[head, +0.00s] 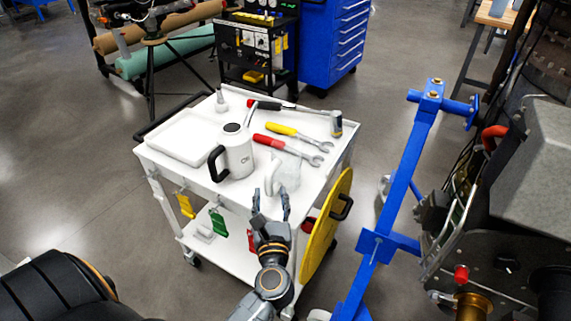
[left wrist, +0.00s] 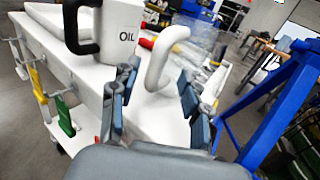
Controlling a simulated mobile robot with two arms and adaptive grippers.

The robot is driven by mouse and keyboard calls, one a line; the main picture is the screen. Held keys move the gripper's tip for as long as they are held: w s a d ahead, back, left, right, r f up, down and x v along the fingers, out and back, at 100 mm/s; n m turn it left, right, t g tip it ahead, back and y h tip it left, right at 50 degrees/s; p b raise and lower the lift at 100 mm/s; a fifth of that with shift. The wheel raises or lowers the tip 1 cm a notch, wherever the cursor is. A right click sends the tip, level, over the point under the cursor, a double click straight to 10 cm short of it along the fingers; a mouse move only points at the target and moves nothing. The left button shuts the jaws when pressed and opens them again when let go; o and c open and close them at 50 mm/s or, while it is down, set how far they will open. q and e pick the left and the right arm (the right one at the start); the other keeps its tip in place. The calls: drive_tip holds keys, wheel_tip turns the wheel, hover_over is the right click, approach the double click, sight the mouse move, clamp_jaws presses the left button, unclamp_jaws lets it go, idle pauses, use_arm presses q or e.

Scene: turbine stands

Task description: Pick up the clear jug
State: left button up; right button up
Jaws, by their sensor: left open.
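The clear jug (head: 288,170) stands on the near right part of the white cart top. It is see-through, with a pale handle facing my left gripper. In the left wrist view the jug's white curved handle (left wrist: 160,56) shows sharply, and its clear body behind is faint. My left gripper (head: 271,203) is open at the cart's near edge, just in front of the handle. In the left wrist view the handle's lower end lies between the two fingers (left wrist: 158,80), and I see no grip on it. My right gripper is in neither view.
A white OIL jug (head: 235,155) with a black handle stands close left of the clear jug. Wrenches with yellow (head: 282,129) and red (head: 269,142) grips and a hammer (head: 336,124) lie behind. A white tray (head: 163,147) is at left. A blue stand (head: 400,180) rises at right.

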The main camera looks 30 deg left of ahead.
sight(269, 186)
use_arm(q)
drive_tip(key=p+x, duration=0.1)
drive_tip(key=x, duration=0.3)
drive_tip(key=shift+w+a+r+p, duration=0.15)
drive_tip(key=shift+a+p, duration=0.15)
drive_tip(key=shift+a, duration=0.05)
drive_tip(key=shift+w+a, duration=0.2)
drive_tip(key=shift+w, duration=0.05)
drive_tip(key=shift+c, duration=0.2)
clamp_jaws()
